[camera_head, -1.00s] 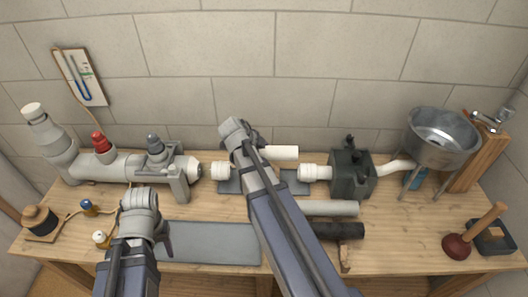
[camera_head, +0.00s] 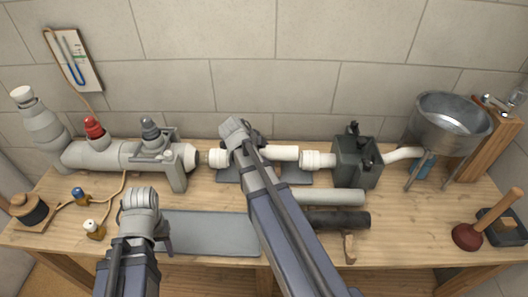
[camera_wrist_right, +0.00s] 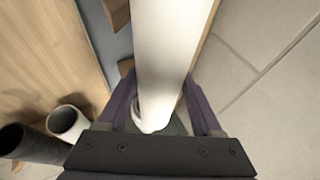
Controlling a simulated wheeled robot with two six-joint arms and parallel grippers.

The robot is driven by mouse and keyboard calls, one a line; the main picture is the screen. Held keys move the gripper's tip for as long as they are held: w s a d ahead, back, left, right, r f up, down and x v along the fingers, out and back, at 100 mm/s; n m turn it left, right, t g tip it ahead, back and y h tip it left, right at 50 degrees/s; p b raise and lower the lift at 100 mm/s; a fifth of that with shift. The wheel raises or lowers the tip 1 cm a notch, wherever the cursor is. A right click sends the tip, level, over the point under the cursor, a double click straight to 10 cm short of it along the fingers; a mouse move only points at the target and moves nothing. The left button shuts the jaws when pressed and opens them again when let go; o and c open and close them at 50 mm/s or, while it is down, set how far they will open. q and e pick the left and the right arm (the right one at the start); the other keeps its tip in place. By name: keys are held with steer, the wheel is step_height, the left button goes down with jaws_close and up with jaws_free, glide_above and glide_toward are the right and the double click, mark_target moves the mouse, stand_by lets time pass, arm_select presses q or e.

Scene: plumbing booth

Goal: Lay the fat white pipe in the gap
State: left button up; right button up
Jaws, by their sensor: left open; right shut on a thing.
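The fat white pipe (camera_head: 283,153) is roughly level and lies nearly in line between the left white collar (camera_head: 217,158) and the right white collar (camera_head: 318,160). Its right end appears close to the right collar; my arm hides its left part. My right gripper (camera_wrist_right: 165,103) is shut on the pipe, which runs between its fingers in the wrist view (camera_wrist_right: 172,50). I cannot tell whether the pipe rests on the dark supports (camera_head: 297,174) below. My left gripper (camera_head: 152,232) is open and empty over the grey mat's left end.
A grey pipe (camera_head: 335,198) and a black pipe (camera_head: 342,219) lie in front of the gap. A dark valve box (camera_head: 354,165) and metal basin (camera_head: 447,125) stand right, grey pipework (camera_head: 105,155) left. The grey mat (camera_head: 215,236) is clear.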

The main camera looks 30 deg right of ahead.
steer(key=shift+f+b, duration=1.25)
steer(key=shift+f, duration=0.25)
steer(key=o, duration=1.5)
steer(key=shift+r, duration=0.15)
steer(key=p+v, duration=0.6)
steer(key=v, duration=0.1)
steer(key=shift+a+r, duration=0.2)
steer(key=shift+a, duration=0.05)
